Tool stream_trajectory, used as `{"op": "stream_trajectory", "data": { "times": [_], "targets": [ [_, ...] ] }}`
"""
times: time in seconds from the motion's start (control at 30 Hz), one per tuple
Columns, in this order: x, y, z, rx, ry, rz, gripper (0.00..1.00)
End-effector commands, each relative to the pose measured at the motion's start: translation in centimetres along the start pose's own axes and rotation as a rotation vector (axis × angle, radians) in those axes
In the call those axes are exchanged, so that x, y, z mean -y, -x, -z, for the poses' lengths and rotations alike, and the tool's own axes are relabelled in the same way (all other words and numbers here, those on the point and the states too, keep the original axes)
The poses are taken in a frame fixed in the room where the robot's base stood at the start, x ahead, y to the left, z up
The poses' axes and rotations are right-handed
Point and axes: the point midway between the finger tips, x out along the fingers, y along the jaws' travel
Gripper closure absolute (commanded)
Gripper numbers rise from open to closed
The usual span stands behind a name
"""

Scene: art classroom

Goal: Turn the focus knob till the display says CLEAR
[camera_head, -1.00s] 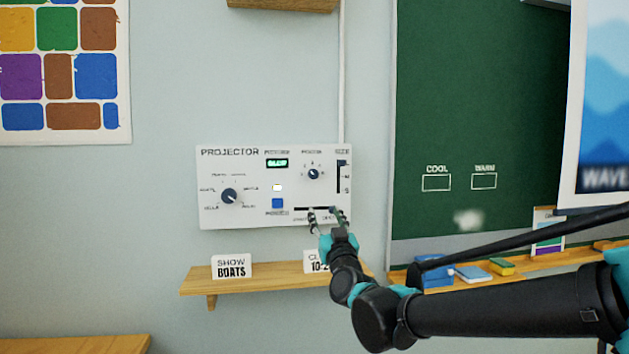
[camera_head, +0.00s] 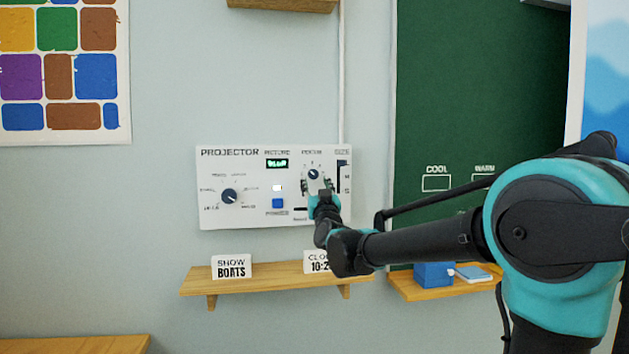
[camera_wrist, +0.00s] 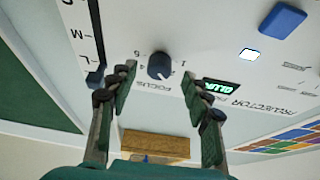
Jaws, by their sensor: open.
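The white projector panel (camera_head: 240,218) is on the wall. Its small dark blue focus knob (camera_head: 313,174) is at the upper right, and it also shows in the wrist view (camera_wrist: 160,66). The display (camera_head: 277,163) glows green and seems to read BLUR; it shows in the wrist view too (camera_wrist: 221,86). My gripper (camera_wrist: 158,82) is open, with one fingertip on each side of the focus knob in the wrist view. The fingers look apart from the knob. In the head view my gripper (camera_head: 317,186) is just below and around it.
The size slider (camera_head: 342,163) is close to the right of the focus knob, beside one finger. A larger dial (camera_head: 229,196) is at the left, a blue button (camera_head: 278,203) below the display. A wooden shelf (camera_head: 280,275) with cards is under the panel.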

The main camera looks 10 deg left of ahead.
Motion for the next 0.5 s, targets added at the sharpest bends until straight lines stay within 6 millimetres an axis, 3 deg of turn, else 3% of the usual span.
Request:
{"op": "stream_trajectory", "data": {
  "times": [0.2,0.5],
  "targets": [
    [0.0,-2.2,0.0,0.0,0.001,0.0,0.51],
    [0.0,-2.7,0.0,0.0,0.001,0.0,0.51]
  ]
}}
